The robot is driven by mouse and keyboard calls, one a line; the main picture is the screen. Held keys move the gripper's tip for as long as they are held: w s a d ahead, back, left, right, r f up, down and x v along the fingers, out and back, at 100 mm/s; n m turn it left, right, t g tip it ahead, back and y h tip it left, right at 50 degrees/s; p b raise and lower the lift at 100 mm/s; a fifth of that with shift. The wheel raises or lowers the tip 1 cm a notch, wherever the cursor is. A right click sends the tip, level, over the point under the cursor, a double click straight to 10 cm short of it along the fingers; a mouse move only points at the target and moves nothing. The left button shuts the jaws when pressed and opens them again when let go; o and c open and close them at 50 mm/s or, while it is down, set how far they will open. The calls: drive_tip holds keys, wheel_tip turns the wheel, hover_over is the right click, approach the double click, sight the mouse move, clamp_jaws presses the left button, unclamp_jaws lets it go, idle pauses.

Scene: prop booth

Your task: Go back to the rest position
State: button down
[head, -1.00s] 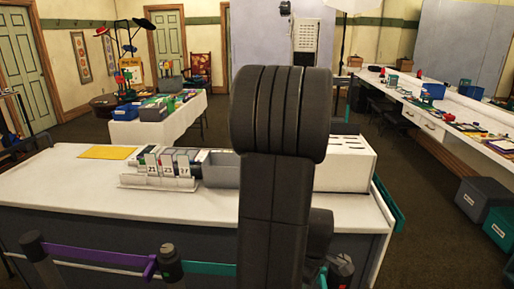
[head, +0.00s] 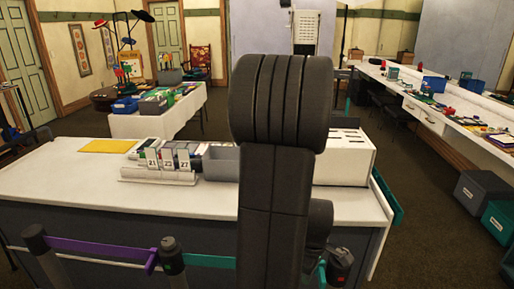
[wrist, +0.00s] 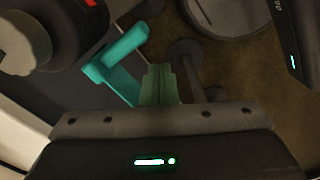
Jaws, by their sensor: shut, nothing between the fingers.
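My gripper (wrist: 160,84) shows in the wrist view as two greenish-grey fingers close together at the middle. They are shut and hold nothing. The wrist camera looks down past them at a teal barrier strap (wrist: 118,70), dark round shapes and brown carpet. In the head view my arm rises through the middle of the picture in front of the white counter (head: 80,190). The gripper itself is hidden there.
Barrier posts (head: 172,262) with a purple strap (head: 95,250) stand before the counter. On the counter are a yellow sheet (head: 107,146), numbered cards (head: 166,160), a grey bin (head: 221,163) and a white box (head: 345,160). Carpet at right is open, beside lidded crates (head: 482,190).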

drive_tip(key=w+a+f+b, duration=0.1)
drive_tip(key=a+f, duration=0.1)
drive_tip(key=a, duration=1.8)
drive_tip(key=shift+w+a+f, duration=0.2)
drive_tip(key=shift+w, duration=0.1)
drive_tip(key=shift+d, duration=0.15)
